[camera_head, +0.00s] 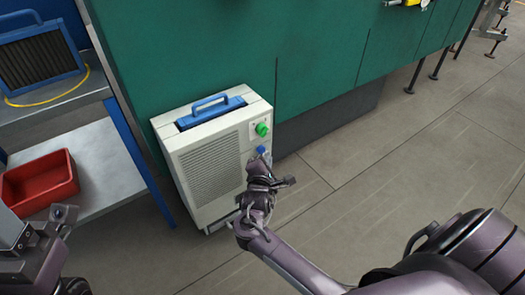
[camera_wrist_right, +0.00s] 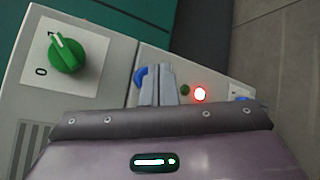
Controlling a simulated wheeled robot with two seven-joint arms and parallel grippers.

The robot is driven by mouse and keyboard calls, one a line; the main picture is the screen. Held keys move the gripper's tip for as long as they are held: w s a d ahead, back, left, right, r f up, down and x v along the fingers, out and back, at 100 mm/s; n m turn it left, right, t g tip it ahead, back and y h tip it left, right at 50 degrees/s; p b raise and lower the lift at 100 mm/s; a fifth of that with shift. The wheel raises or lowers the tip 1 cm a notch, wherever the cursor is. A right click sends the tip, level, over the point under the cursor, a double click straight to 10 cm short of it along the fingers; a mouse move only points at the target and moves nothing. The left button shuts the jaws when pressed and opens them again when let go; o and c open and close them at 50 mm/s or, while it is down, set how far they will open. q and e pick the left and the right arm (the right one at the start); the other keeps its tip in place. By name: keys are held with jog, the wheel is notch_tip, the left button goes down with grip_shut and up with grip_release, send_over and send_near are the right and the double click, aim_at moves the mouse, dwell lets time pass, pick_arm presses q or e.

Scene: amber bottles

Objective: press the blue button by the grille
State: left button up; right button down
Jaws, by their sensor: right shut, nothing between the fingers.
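The blue button (camera_head: 261,149) is on the front of a white box-shaped unit, right of its grille (camera_head: 211,166) and below a green knob (camera_head: 262,129). In the right wrist view the blue button (camera_wrist_right: 140,76) shows partly, the rest hidden behind my fingers. My right gripper (camera_head: 260,160) is shut and empty, with its tips (camera_wrist_right: 157,70) right by the button. I cannot tell whether they touch it. My left gripper (camera_head: 62,216) is at the lower left, far from the unit, and its jaw opening is unclear.
In the wrist view, a lit red lamp (camera_wrist_right: 200,94) and a dark lamp (camera_wrist_right: 185,90) sit near the button. A red bin (camera_head: 38,183) is on the shelf at left. The unit stands against a green cabinet (camera_head: 330,45). Grey floor (camera_head: 350,150) at right is clear.

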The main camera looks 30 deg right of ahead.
jog(key=shift+w+p, duration=0.35)
jog(key=shift+w, duration=0.05)
jog(key=shift+w, duration=0.5)
dwell(0.6)
jog(key=shift+s+r, duration=0.1)
jog(key=shift+s+p, duration=0.8)
jog(key=shift+p, duration=0.4)
